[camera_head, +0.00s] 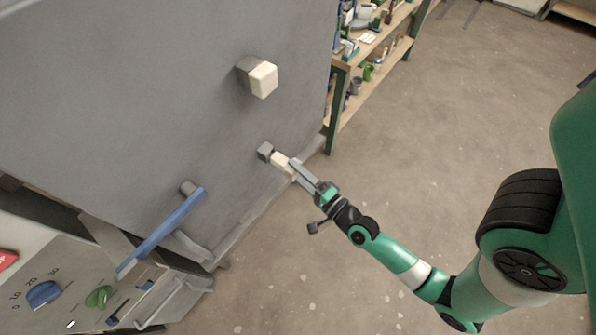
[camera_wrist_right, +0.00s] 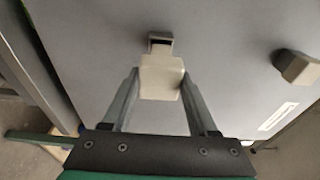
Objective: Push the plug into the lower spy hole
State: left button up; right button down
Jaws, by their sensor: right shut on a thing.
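A cream plug (camera_head: 280,161) is held between the fingers of my right gripper (camera_head: 291,168), with its narrow end toward the grey wall. In the right wrist view the plug (camera_wrist_right: 161,80) sits between the two fingers of the right gripper (camera_wrist_right: 160,88). The lower spy hole is a short square grey sleeve (camera_head: 265,151) on the wall, directly in front of the plug. In the right wrist view its dark opening (camera_wrist_right: 160,40) shows just beyond the plug. I cannot tell whether the plug's tip is inside the opening. My left gripper is not in view.
A second cream plug (camera_head: 263,79) sits in the upper sleeve, and also shows at the right wrist view's edge (camera_wrist_right: 300,69). A blue handle (camera_head: 163,228) and a control panel (camera_head: 55,278) stand lower left. Shelves (camera_head: 372,55) stand behind. The floor (camera_head: 455,110) at right is clear.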

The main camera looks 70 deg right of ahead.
aim_at(280, 161)
jog(key=shift+p+x, duration=0.45)
jog(key=shift+x, duration=0.45)
jog(key=shift+w, duration=0.2)
jog(key=shift+w+d+p, duration=0.1)
jog(key=shift+w+p, duration=0.25)
jog(key=shift+w, duration=0.25)
jog(key=shift+w+d, duration=0.1)
jog(key=shift+w, duration=0.1)
jog(key=shift+w, duration=0.1)
jog(key=shift+w+d+p, duration=0.2)
jog(key=shift+w+p, duration=0.1)
jog(key=shift+w, duration=0.25)
jog(key=shift+w+d, duration=0.15)
jog(key=shift+w, duration=0.25)
